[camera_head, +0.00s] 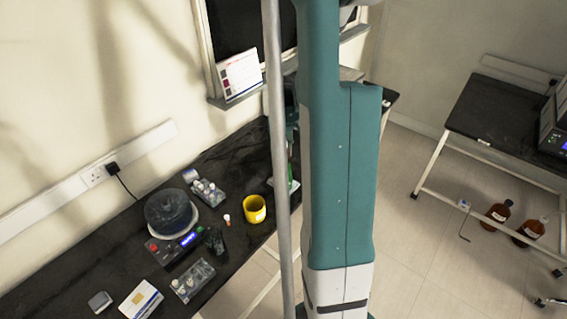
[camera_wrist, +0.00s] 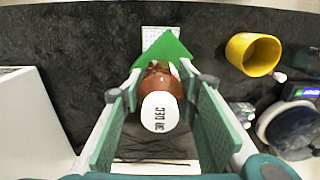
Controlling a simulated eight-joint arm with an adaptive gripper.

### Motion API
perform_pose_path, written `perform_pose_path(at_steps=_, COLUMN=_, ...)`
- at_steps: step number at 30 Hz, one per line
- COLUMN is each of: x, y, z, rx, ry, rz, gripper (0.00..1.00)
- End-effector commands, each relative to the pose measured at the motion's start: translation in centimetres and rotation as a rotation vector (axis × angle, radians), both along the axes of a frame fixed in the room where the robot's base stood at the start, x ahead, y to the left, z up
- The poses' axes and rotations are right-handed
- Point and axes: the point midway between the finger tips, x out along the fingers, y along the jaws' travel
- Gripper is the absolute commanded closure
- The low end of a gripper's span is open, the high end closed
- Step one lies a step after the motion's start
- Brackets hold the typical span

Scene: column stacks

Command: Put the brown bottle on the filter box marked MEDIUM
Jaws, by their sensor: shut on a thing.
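My gripper (camera_wrist: 161,82) is shut on a brown bottle (camera_wrist: 155,80) with a round white cap marked with dark print that looks like "30 DEC". The cap faces the wrist camera, and the bottle sits between the two green-padded fingers. Beyond it, in the wrist view, a green surface (camera_wrist: 168,46) lies partly behind the bottle, with a white gridded piece at its far side. In the head view my arm and a grey pole hide most of this spot; a green-and-white thing (camera_head: 293,184) shows beside the pole. I cannot read the word MEDIUM anywhere.
Two brown bottles (camera_head: 497,213) stand on the floor under the right table.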

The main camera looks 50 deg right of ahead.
Motion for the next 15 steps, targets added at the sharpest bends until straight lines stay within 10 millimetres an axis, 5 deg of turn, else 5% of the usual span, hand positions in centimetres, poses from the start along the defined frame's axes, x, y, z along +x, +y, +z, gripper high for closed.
perform_pose_path(at_steps=15, x=-0.01, y=0.01, z=-0.94, rx=0.0, ry=0.0, rz=0.0, gripper=0.83)
